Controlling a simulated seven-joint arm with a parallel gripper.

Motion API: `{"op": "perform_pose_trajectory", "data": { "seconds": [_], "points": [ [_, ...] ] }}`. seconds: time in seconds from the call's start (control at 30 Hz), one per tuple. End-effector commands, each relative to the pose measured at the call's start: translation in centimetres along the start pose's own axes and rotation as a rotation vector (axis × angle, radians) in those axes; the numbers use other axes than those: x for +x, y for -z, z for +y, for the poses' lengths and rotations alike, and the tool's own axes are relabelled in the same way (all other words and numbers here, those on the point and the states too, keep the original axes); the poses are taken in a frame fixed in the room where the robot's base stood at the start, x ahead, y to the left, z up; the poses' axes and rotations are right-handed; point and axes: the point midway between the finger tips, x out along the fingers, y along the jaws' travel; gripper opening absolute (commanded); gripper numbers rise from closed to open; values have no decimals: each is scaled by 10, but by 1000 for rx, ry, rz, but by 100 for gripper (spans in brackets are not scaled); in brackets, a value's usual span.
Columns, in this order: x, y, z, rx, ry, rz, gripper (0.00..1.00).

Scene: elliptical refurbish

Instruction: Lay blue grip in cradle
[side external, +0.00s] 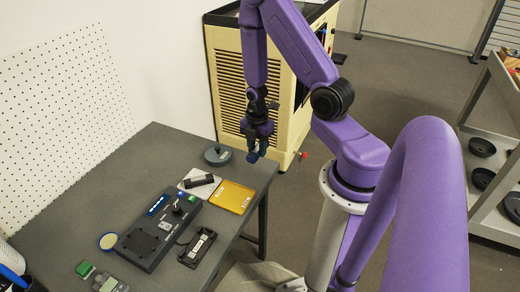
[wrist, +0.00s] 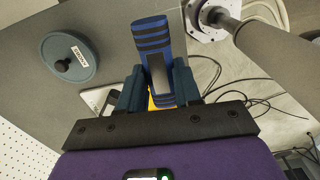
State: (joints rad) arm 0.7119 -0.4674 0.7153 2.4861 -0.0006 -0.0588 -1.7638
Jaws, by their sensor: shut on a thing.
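The blue grip (wrist: 152,50), a blue bar with dark bands, stands between the two fingers of my gripper (wrist: 158,92) in the wrist view. My gripper (side external: 256,148) is shut on it. In the side view the grip (side external: 253,157) shows small and dark blue, in the air near the table's far right edge. A black holder with a pale label (side external: 197,247) lies near the table's front right edge and looks like the cradle. I cannot see clearly whether it is empty.
A round grey lid with a knob (side external: 216,155), a white pad bearing a black bar (side external: 187,190) and a yellow tray (side external: 232,197) lie at the table's far end. A dark control box (side external: 145,244) is left of the black holder. A beige cabinet (side external: 226,75) stands behind.

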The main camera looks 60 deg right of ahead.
Motion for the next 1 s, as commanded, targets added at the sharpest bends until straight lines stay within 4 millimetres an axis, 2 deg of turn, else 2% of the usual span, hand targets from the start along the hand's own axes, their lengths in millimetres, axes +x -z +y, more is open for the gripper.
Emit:
{"op": "perform_pose_trajectory", "data": {
  "seconds": [0.17,0.3,0.5,0.8,0.9,1.0],
  "points": [
    [2,45,21,-20,-1,0,2],
    [6,96,36,-29,-1,0,2],
    [10,171,45,-39,-2,0,2],
    [16,279,29,-53,-2,0,2],
    [18,304,21,-54,-1,0,2],
    [18,320,14,-52,-1,0,2]
  ]
}}
